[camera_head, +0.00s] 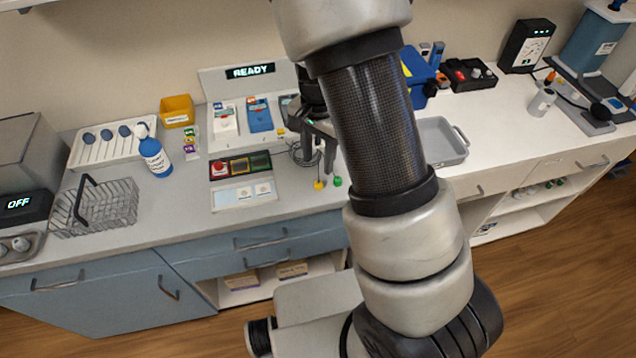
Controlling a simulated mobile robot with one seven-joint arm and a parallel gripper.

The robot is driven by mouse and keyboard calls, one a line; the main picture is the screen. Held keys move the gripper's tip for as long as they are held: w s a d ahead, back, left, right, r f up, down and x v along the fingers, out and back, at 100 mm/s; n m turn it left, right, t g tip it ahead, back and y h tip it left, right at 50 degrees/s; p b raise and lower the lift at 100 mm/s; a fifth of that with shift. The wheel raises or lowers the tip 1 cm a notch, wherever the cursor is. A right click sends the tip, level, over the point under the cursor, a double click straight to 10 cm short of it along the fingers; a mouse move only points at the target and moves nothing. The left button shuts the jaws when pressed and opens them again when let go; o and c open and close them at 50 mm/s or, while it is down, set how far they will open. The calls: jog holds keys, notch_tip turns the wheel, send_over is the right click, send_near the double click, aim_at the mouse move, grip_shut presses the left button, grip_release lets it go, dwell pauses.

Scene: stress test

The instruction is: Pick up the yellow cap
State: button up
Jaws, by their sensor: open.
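The yellow cap (319,185) is a small yellow piece on the grey counter, near its front edge. A similar small green piece (337,182) stands just to its right. My gripper (319,165) points down over the counter, its fingers apart and nothing seen between them. Its fingertips appear just behind and above the yellow cap in the picture. I cannot tell their exact height or whether they touch it. My arm hides part of the gripper's body and the counter to its right.
A panel with red, yellow and green squares (240,165) lies left of the gripper. Behind it is the READY station (250,72). A blue-and-white bottle (155,157) and wire basket (120,203) stand farther left. A grey tray (452,160) is at right.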

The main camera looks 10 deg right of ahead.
aim_at(319, 182)
notch_tip(319, 182, down, 8)
jog(key=shift+d+f, duration=0.1)
jog(key=shift+f, duration=0.15)
jog(key=c, duration=0.9)
